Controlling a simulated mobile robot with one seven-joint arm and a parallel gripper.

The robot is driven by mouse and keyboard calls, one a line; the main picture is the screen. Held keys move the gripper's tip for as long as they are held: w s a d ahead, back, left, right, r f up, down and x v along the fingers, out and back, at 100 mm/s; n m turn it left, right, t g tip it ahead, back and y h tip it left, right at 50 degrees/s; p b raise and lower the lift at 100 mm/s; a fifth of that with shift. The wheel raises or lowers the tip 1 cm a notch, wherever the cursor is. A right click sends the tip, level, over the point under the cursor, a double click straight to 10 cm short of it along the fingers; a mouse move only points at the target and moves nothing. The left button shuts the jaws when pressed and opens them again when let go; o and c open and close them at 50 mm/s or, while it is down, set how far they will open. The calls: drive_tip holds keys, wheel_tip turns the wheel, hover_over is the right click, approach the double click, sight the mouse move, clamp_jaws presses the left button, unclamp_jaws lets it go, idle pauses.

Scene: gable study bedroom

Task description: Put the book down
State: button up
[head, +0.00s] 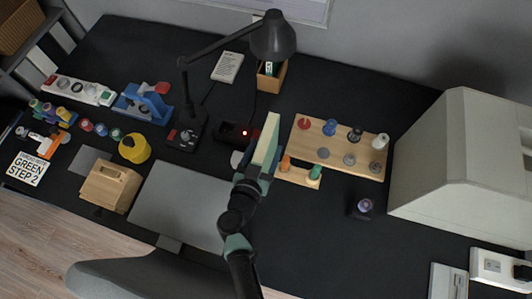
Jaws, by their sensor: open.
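A slim book (266,139) with a pale cream edge and a dark green side stands upright or tilted on the black desk (420,100), near its middle. My gripper (256,172) is at the book's near end, seen from above and behind. Its jaws are open. The wrist hides the fingertips and the lower part of the book, so I cannot tell whether the fingers touch it or whether it rests fully on the desk.
A wooden board with coloured pegs (338,145) is close on the right, a black lamp (272,38) behind. A grey mat (185,203), a wooden box (110,186) and a yellow tape roll (134,148) are left. A large beige case (450,160) fills the right.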

clamp_jaws()
idle(1.4)
